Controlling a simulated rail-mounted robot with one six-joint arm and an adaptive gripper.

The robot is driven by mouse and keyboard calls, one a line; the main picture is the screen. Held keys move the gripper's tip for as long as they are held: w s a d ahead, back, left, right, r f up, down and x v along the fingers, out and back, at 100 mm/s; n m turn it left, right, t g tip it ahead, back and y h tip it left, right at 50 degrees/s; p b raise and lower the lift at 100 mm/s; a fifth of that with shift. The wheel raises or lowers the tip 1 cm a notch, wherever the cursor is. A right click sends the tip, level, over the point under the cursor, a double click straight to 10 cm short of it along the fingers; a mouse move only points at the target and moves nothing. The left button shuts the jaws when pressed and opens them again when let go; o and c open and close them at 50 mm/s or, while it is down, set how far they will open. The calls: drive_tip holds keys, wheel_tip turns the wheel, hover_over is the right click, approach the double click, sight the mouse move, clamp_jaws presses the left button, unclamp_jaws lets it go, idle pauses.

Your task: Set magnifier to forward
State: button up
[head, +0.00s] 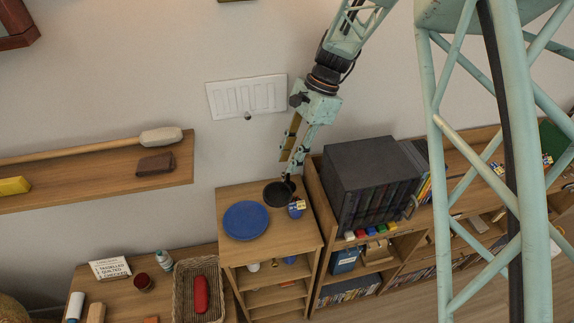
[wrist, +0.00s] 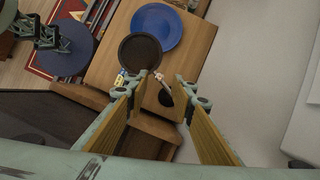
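A dark round disc (head: 278,193), which looks like the magnifier's head, lies on the small wooden cabinet top (head: 262,249). In the wrist view the disc (wrist: 140,51) sits just beyond my fingertips. A pale narrow piece and a dark rounded end, perhaps its handle (wrist: 166,98), show between my fingers; I cannot tell whether they join the disc. My gripper (head: 286,177) points down over the disc's far edge. In the wrist view my gripper (wrist: 160,79) is open, with a clear gap between its yellow-lined fingers. Contact with the handle cannot be made out.
A blue plate (head: 246,220) lies left of the disc. A taller shelf with a dark box (head: 371,181) stands right of the cabinet. The wall with a white panel (head: 247,97) is behind.

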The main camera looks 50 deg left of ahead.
drive_tip(key=shift+v, duration=2)
